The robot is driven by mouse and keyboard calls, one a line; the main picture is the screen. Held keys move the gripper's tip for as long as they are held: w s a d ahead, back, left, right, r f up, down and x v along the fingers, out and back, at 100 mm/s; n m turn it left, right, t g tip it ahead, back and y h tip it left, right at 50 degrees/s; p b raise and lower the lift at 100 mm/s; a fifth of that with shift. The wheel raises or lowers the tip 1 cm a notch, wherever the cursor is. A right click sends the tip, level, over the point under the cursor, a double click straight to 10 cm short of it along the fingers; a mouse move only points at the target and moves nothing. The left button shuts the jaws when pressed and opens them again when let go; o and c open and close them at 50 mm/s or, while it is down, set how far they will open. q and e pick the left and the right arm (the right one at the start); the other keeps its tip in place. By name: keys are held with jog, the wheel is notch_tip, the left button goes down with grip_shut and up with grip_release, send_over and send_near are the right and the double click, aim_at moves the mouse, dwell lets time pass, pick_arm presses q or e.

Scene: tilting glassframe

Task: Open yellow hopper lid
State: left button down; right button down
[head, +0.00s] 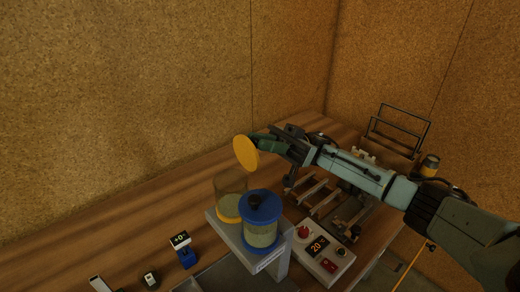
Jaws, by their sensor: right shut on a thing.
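The yellow lid (245,153) is a flat round disc, steeply tilted and held in the air above the yellow hopper. My right gripper (258,142) is shut on the lid at its right side. The yellow hopper (230,190) is a clear cylinder with a yellow ring near its bottom, and its top is uncovered. It stands on a grey stand just behind and left of the blue hopper. My left gripper is not in view.
The blue hopper (262,213) has its blue lid with a dark knob on. A control box (323,255) reading 20 stands to its right. A black frame (397,129) stands at the back right. A small blue device (185,252) is at the left. The wooden table is clear at far left.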

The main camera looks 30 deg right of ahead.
jog(key=shift+d+f+y+b, duration=0.35)
jog(key=shift+y+b, duration=0.3)
jog(key=shift+y, duration=0.15)
jog(key=c, duration=1.3)
grip_release()
jog(key=b+v, duration=0.6)
jog(key=v, duration=0.7)
jog(key=shift+w+f, duration=0.1)
jog(key=shift+f, duration=0.05)
